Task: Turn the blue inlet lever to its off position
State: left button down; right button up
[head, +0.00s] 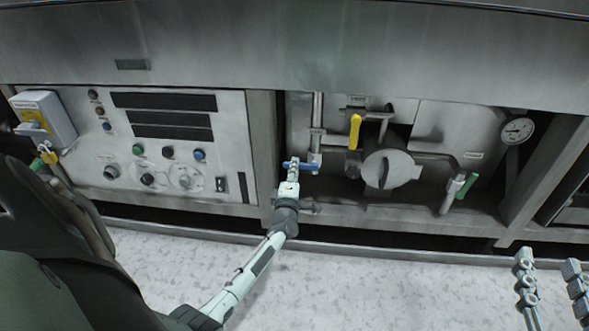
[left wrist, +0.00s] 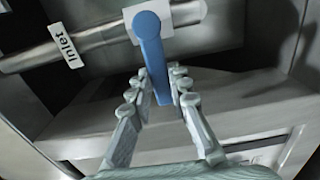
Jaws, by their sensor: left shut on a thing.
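The blue inlet lever (head: 308,166) sits on a pale vertical pipe (head: 317,125) and lies roughly sideways in the head view. In the left wrist view the blue lever (left wrist: 153,58) runs from its round hub down between my fingers. The "Inlet" label (left wrist: 68,48) is on the pipe beside it. My left gripper (head: 293,166) is shut on the lever's handle. It also shows in the left wrist view (left wrist: 158,78), with a finger on each side of the handle. My right gripper (head: 549,263) is at the lower right, its fingers apart and empty.
A yellow lever (head: 355,131), a round hatch (head: 388,169), a green lever (head: 467,186) and a gauge (head: 517,130) are to the right. A control panel (head: 225,160) with buttons and knobs is to the left. The speckled floor (head: 390,290) is clear.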

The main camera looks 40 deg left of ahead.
pick_arm(q)
jog(key=c, duration=1.4)
grip_release()
jog(key=shift+s, duration=0.1)
jog(key=v, duration=1.2)
